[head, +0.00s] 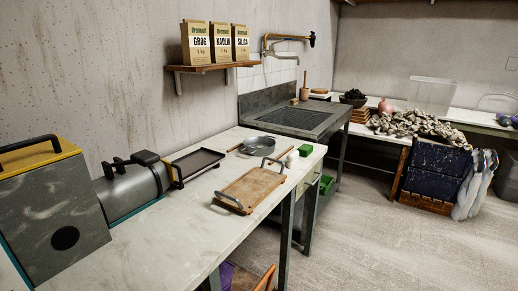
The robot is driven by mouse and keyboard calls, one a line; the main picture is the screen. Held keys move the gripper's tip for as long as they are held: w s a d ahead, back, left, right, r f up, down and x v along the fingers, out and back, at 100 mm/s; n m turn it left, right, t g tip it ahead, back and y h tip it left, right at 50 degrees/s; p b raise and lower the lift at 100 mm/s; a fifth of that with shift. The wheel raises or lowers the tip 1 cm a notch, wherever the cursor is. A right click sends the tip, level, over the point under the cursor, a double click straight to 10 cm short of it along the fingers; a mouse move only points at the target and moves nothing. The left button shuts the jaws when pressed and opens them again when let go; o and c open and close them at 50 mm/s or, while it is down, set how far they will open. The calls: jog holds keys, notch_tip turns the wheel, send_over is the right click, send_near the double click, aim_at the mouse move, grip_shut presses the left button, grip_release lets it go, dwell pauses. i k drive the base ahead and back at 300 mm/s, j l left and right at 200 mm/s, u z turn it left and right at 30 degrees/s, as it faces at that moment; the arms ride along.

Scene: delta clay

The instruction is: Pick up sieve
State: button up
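A round grey metal vessel with a short handle, which looks like the sieve (259,146), lies on the pale worktop (190,225) near its far end. Its handle points to the left. It sits just behind a wooden tray with two grey metal handles (251,187). The mesh is too small to make out. My gripper is not in view.
A dark shallow tray (198,163) lies left of the sieve, beside a grey cylindrical machine (132,190). A small white bottle (292,158) and a green block (305,150) stand to the right. A sink unit (297,120) is behind. The floor (370,240) at right is clear.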

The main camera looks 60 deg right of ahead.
aim_at(259, 146)
jog(key=i+l+z, duration=0.25)
jog(key=l, duration=0.35)
jog(key=i+l+z, duration=0.3)
jog(key=l, duration=0.25)
jog(key=i+l+z, duration=0.25)
jog(key=i+l, duration=0.15)
